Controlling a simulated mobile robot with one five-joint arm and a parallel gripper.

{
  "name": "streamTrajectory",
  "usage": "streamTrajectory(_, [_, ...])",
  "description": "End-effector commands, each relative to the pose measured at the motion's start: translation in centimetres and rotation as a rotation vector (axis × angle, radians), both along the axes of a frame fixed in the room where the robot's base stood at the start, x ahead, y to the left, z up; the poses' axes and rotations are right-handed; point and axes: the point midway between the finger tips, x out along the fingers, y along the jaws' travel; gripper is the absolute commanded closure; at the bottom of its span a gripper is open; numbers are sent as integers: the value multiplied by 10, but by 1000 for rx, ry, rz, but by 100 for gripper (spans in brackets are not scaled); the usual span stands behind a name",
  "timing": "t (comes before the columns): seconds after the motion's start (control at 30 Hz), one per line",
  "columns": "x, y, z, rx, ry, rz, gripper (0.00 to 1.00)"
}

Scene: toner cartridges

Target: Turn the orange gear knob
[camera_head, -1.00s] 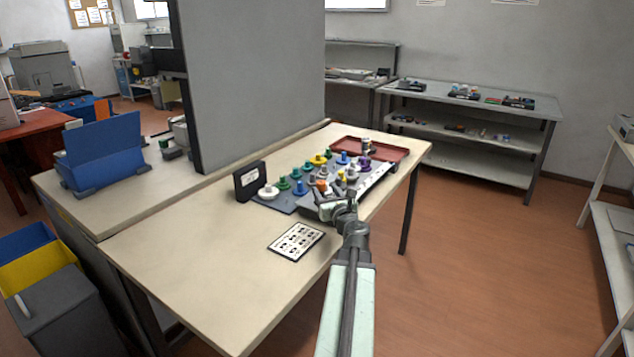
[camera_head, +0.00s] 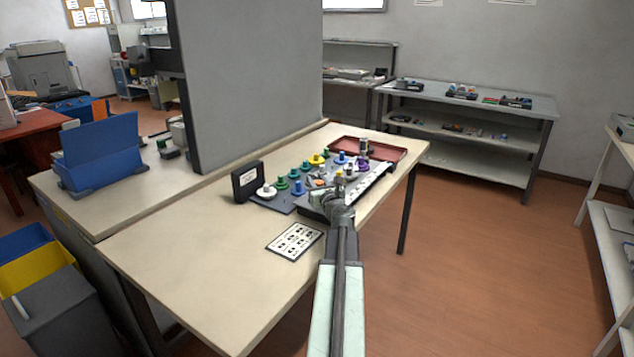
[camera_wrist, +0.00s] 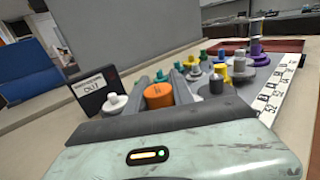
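The orange gear knob (camera_wrist: 159,96) stands on a grey panel among other coloured knobs. In the wrist view it shows between the two dark fingers of my gripper (camera_wrist: 160,90). The fingers are spread apart, one on each side of the knob; I cannot tell whether they touch it. In the head view, only a small part of the orange knob (camera_head: 319,183) shows just behind my gripper (camera_head: 326,196), which reaches in over the panel's near edge. The knob's base is hidden.
Green, blue, yellow, grey, white and purple knobs (camera_wrist: 257,55) crowd the panel behind and beside the orange one. A black sign block (camera_head: 248,181) stands at its left. A printed card (camera_head: 294,241) lies in front, and a red tray (camera_head: 398,151) is behind. The table's left front is clear.

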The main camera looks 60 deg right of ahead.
Motion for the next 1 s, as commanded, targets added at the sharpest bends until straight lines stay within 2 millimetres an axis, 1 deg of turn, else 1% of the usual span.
streamTrajectory(0.37, [-3, 2, 0, 0, 0, 4, 100])
streamTrajectory(0.57, [-1, 3, 0, 0, 0, 49, 100])
streamTrajectory(0.77, [0, 4, 0, 0, 0, 172, 100])
streamTrajectory(1.0, [3, 7, 0, 1, 1, 389, 100])
